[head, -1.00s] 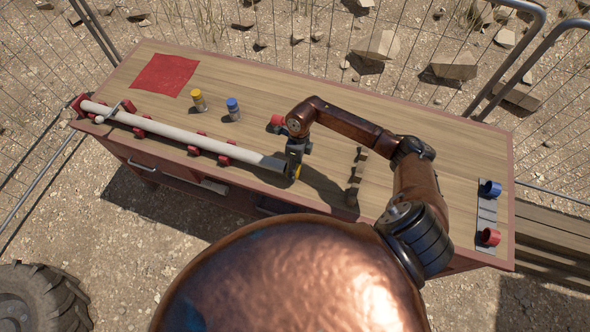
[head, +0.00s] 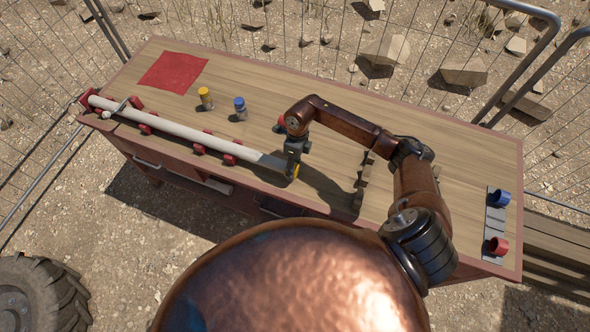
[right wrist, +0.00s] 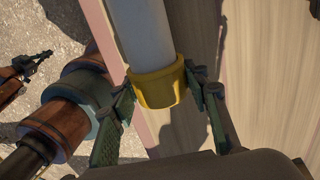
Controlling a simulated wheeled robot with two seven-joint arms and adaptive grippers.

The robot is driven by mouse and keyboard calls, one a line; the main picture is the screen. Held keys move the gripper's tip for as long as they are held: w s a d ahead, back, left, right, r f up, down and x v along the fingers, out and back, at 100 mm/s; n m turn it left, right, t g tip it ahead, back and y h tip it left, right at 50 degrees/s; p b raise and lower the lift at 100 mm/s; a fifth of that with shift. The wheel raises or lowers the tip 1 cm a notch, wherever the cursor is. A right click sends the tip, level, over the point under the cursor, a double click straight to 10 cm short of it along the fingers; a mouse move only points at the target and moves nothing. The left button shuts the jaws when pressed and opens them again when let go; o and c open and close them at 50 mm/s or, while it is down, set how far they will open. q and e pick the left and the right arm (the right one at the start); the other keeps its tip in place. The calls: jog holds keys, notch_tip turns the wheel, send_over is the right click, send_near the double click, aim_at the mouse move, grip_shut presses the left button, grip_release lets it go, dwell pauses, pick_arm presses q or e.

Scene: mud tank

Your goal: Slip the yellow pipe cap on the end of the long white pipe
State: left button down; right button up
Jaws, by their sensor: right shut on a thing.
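The long white pipe (head: 190,132) lies along the front of the table in red supports. My right gripper (head: 293,166) is at its right end, shut on the yellow pipe cap (head: 296,171). In the right wrist view the cap (right wrist: 158,86) sits between the two fingers, in line with the pipe (right wrist: 143,35). The cap's rim appears around the pipe's end; how deep the pipe sits inside is hidden. A dark jawed shape at the left of the right wrist view looks like my left gripper (right wrist: 28,65), too small to read. The head view does not show it.
A yellow-topped piece (head: 206,99) and a blue-topped piece (head: 240,109) stand behind the pipe. A red cloth (head: 172,72) lies at the back left. Blue (head: 502,198) and red (head: 497,246) rings sit at the right end. Dark brackets (head: 362,180) stand right of my gripper.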

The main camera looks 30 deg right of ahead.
jog(key=shift+w+a+b, duration=0.45)
jog(key=shift+w+a, duration=0.2)
jog(key=shift+w, duration=0.1)
jog(key=shift+a, duration=0.1)
jog(key=o, duration=1)
notch_tip(320, 180, up, 12)
jog(key=w+d, duration=0.1)
jog(key=d, duration=0.1)
jog(key=shift+w, duration=0.3)
jog(key=shift+f, duration=0.15)
